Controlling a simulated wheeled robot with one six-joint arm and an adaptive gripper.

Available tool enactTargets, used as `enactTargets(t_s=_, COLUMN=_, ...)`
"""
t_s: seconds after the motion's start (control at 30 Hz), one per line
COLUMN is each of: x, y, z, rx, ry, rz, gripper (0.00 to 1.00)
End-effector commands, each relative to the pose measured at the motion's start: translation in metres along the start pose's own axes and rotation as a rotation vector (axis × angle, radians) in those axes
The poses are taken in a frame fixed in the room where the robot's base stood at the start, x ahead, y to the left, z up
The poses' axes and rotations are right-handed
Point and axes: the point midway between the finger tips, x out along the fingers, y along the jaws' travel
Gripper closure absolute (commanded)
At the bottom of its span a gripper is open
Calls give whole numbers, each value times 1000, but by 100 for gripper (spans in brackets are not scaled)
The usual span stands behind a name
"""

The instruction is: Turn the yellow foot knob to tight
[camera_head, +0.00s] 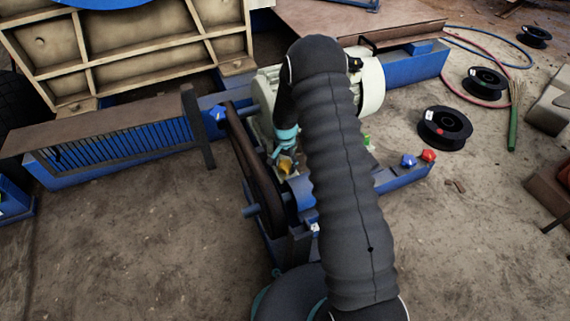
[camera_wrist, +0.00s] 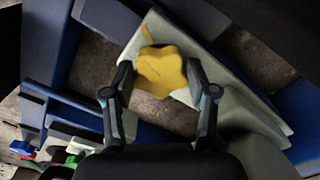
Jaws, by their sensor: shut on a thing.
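The yellow foot knob (camera_wrist: 161,70) is a lobed star shape in the upper middle of the wrist view. My gripper (camera_wrist: 160,82) has one finger on each side of it and is shut on it. In the head view, the yellow knob (camera_head: 287,167) shows as a small patch at the foot of the pale motor (camera_head: 371,84), just under my gripper (camera_head: 283,157). My arm hides most of the motor and part of the knob's surroundings in that view.
A brown belt (camera_head: 252,160) runs left of my gripper. Blue (camera_head: 408,160) and red (camera_head: 429,156) knobs sit on the blue frame (camera_head: 405,177) at right, with a green one (camera_head: 367,140) nearby. Black spools (camera_head: 444,128) lie on the ground further right. Bare ground lies in front.

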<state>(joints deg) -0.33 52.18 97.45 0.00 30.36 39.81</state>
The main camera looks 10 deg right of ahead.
Motion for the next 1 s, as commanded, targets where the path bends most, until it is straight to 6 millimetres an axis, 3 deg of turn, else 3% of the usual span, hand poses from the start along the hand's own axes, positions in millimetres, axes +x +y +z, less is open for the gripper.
enactTargets(t_s=0.27, x=0, y=0, z=0, rx=0, ry=-1, rz=1, gripper=78)
enactTargets(t_s=0.3, x=0, y=0, z=0, rx=0, ry=-1, rz=1, gripper=40)
enactTargets(t_s=0.4, x=0, y=0, z=0, rx=-1, ry=-1, rz=1, gripper=18)
enactTargets(t_s=0.77, x=-2, y=0, z=0, rx=-1, ry=0, rz=0, gripper=18)
enactTargets(t_s=1.0, x=-33, y=0, z=-1, rx=-1, ry=2, rz=-2, gripper=18)
